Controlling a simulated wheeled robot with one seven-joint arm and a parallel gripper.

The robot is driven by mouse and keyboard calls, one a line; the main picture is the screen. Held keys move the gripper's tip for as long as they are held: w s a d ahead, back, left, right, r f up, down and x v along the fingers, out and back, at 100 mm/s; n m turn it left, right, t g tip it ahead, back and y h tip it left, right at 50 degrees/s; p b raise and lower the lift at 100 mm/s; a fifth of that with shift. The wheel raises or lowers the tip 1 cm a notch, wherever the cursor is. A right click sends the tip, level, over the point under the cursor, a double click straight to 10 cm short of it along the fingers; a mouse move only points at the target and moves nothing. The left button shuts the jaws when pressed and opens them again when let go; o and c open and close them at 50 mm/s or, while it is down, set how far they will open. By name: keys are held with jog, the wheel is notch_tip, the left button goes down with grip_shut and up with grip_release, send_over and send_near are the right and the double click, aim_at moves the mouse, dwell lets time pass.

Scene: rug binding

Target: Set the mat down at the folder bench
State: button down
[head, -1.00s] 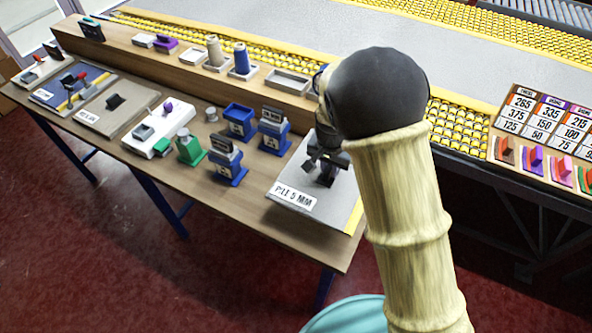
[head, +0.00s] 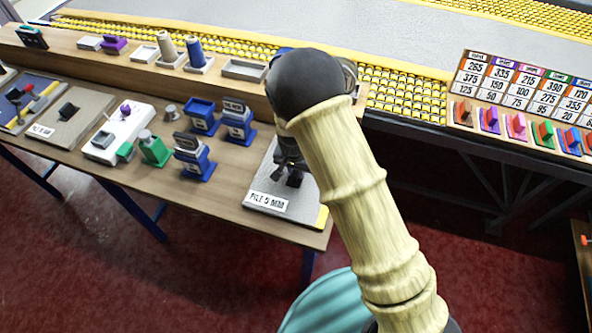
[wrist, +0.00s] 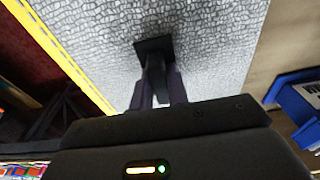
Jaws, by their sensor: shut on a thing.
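The mat (head: 268,193) is a grey textured slab with a yellow edge, a white label that seems to read "PILE 5 MM" and a black grip block. It is at the right end of a wooden bench (head: 215,208); I cannot tell whether it touches the top. My gripper (head: 291,172) is shut on the black block, and my arm hides the mat's right rear part. In the wrist view the fingers (wrist: 157,88) close on the block above the mat's grey face (wrist: 205,45). I cannot identify the folder bench.
Blue stamp-like blocks (head: 194,160) stand left of the mat, with a green one (head: 154,150) beyond. A raised wooden ledge (head: 130,62) runs behind. A number board with coloured tabs (head: 520,100) is at right. Red floor (head: 230,290) lies open in front.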

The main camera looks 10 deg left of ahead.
aim_at(295, 174)
jog(key=shift+f, duration=0.2)
jog(key=shift+f, duration=0.15)
jog(key=c, duration=1.4)
grip_release()
jog(key=shift+o, duration=0.2)
notch_tip(295, 174, up, 12)
jog(key=s+b, duration=0.1)
jog(key=shift+s, duration=0.2)
